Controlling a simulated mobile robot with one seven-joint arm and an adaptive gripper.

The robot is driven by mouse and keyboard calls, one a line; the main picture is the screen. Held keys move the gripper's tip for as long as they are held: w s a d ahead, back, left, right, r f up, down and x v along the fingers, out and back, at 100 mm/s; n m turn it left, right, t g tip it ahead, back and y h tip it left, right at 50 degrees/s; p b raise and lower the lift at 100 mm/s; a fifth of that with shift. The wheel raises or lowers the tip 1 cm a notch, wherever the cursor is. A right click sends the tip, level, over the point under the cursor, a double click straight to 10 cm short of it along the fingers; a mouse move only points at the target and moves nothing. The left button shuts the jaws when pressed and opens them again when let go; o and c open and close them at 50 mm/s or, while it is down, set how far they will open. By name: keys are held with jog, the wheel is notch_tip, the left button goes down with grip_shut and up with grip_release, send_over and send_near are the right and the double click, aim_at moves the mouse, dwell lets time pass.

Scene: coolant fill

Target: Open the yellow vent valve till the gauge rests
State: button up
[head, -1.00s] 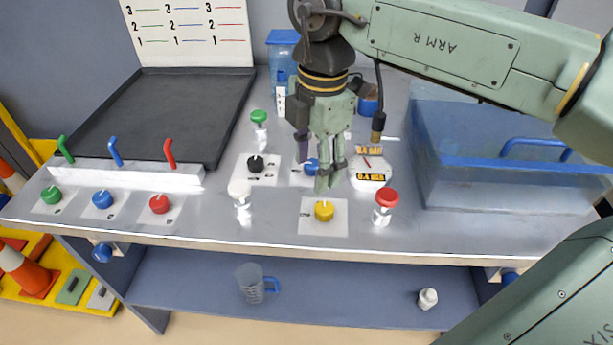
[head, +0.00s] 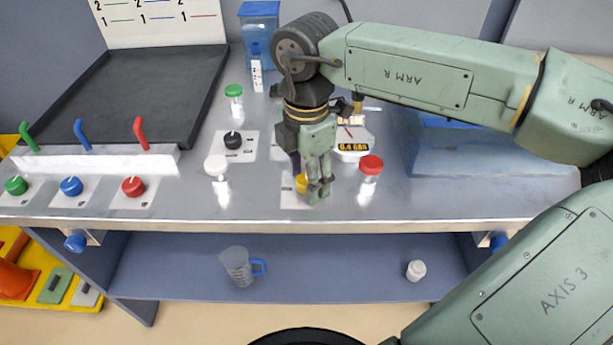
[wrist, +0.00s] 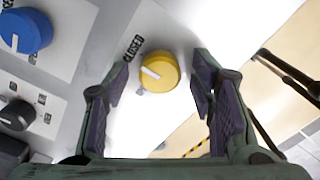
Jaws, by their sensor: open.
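The yellow vent valve knob (wrist: 158,72) sits between the two open fingers of my gripper (wrist: 160,95) in the wrist view, ahead of the fingertips. Its white pointer mark lies toward the printed word CLOSED. In the head view the yellow knob (head: 301,184) is partly hidden behind my gripper (head: 318,190), which hangs over it. I cannot tell whether the fingers touch it. The gauge (head: 352,143) stands behind and to the right, with a lit display that seems to read 0.4 BAR. Its dial is partly hidden by the arm.
A red-capped post (head: 370,166) stands close right of my gripper. A white-capped post (head: 217,166) and a black knob (head: 233,140) are to the left. A blue knob (wrist: 27,32) shows in the wrist view. The bench's front edge (head: 300,226) is near.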

jog(key=c, duration=1.1)
jog(key=shift+c, duration=0.2)
